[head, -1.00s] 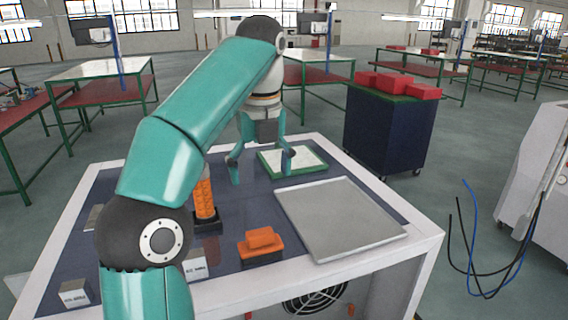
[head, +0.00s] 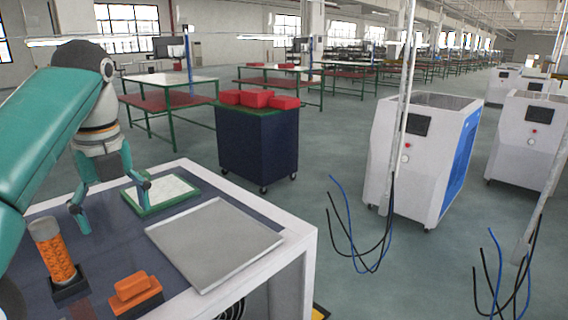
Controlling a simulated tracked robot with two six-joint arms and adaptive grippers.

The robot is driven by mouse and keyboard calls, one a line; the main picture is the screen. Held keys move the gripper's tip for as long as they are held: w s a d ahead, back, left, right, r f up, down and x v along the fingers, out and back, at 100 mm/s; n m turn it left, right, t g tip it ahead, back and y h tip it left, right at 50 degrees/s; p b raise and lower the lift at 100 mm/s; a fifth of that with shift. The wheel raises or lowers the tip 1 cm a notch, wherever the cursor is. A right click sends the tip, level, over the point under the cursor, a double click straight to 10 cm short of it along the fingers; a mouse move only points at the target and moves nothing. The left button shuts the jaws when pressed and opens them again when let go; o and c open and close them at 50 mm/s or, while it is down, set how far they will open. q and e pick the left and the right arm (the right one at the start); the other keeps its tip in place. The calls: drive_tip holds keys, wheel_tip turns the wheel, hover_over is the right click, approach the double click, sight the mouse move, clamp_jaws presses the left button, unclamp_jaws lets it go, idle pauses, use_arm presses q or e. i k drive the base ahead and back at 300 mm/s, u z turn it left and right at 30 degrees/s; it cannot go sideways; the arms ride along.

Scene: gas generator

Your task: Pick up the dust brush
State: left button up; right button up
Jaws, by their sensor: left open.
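An orange block with a raised orange grip and a dark underside (head: 135,292) lies on the dark bench top near the front; it looks like the dust brush, but bristles cannot be made out. An orange ribbed cylinder with a grey top (head: 55,252) stands upright in a black holder to its left. My left gripper (head: 110,198) points down, open and empty, behind these two. Its right fingertip overlaps the green-framed white panel (head: 162,193) in the picture; contact cannot be told. My right gripper is out of view.
A flat grey metal tray (head: 214,243) lies on the bench's right side, inside the white bench rim (head: 262,212). A dark blue cart (head: 258,148) with red boxes (head: 259,99) stands behind. A white machine (head: 420,158) and hanging cables (head: 362,245) are at right, with open floor between.

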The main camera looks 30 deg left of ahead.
sight(137, 292)
drive_tip(key=k, duration=2)
